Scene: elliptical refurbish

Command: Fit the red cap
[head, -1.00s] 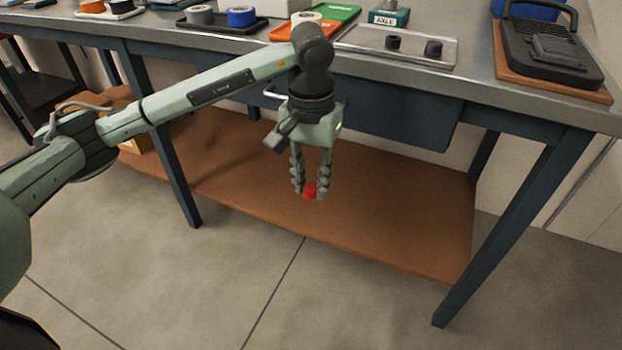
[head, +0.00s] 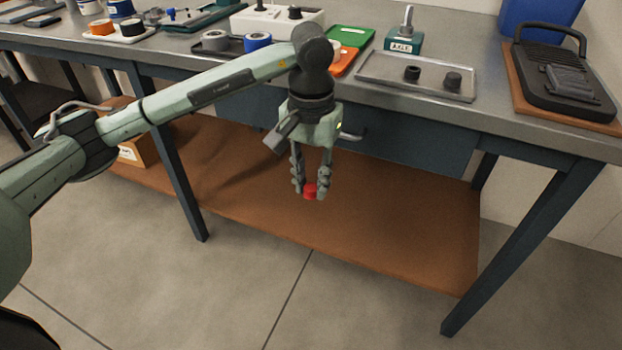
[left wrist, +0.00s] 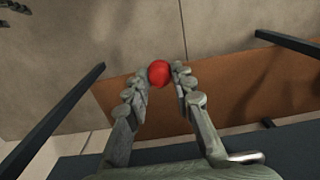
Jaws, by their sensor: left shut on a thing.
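The red cap (head: 310,191) is small and round. My left gripper (head: 311,188) is shut on it and holds it in the air in front of the bench, below the level of the benchtop. In the left wrist view the red cap (left wrist: 159,73) sits between the two fingertips. On the benchtop, a tray (head: 375,66) bears two short black cylinders, and a green block labelled AXLE (head: 403,41) with an upright metal post stands behind it. Which part the cap belongs to cannot be told. My right gripper does not show.
The steel benchtop (head: 480,110) has its front edge beyond my gripper. A black device with a handle (head: 560,78) stands at the right. Grey and blue rolls (head: 257,41) lie behind my forearm. A brown lower shelf (head: 400,235) and bench legs are below.

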